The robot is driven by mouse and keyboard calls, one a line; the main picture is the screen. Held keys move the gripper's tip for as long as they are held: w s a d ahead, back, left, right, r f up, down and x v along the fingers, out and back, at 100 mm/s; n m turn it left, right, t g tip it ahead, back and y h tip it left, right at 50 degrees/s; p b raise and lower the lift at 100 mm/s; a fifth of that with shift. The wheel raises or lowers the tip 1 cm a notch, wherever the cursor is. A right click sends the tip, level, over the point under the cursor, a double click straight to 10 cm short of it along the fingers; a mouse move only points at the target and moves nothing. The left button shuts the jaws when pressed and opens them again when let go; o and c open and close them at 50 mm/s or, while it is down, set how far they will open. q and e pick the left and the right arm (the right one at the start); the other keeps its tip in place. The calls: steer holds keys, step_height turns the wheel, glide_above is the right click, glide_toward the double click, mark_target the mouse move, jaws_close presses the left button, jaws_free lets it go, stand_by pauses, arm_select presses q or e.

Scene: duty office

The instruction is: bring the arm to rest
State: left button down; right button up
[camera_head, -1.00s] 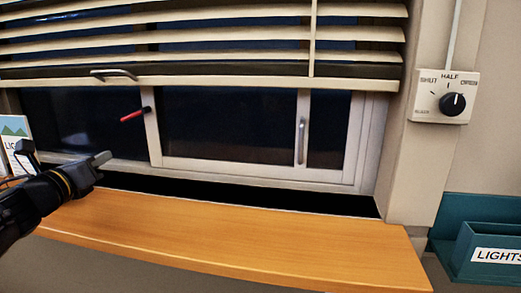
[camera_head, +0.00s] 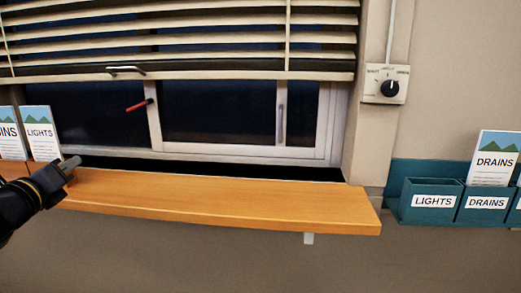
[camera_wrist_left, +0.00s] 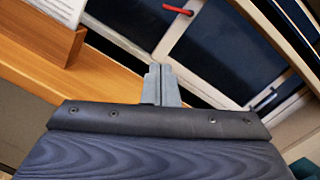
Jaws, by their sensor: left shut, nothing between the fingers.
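My left gripper (camera_head: 70,164) is at the left edge of the head view, over the left part of the wooden sill (camera_head: 220,197). Its fingers are together with nothing between them; the closed fingers also show in the left wrist view (camera_wrist_left: 160,84). It is close to the LIGHTS card (camera_head: 41,133) standing at the left; whether they touch cannot be told. My right gripper is in neither view.
Behind the sill is a window (camera_head: 220,110) with a red handle (camera_head: 139,105), under a slatted blind (camera_head: 200,40). A dial switch (camera_head: 389,88) is on the wall. Teal labelled bins (camera_head: 432,202) and a DRAINS card (camera_head: 494,158) are at right. The sill's right part is bare.

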arm_select(q)
steer(key=s+d+f+n+g+y, duration=0.25)
steer(key=s+f+n, duration=0.4)
steer(key=n, duration=0.45)
steer(key=s+d+f+n+g+y, duration=0.1)
steer(key=s+d+f+n+g, duration=0.3)
steer(key=f+n, duration=0.5)
steer(key=s+d+f+n+g+h, duration=0.7)
steer(key=s+d+f+n, duration=0.55)
steer(key=s+d, duration=0.4)
step_height(320, 180, up, 16)
steer(key=p, duration=1.5)
steer(key=shift+s+a+f+m+p, duration=0.2)
steer(key=shift+s+a+m+p, duration=0.15)
steer(key=shift+a, duration=0.1)
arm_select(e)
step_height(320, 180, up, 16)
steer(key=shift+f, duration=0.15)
arm_select(q)
steer(key=shift+t, duration=0.25)
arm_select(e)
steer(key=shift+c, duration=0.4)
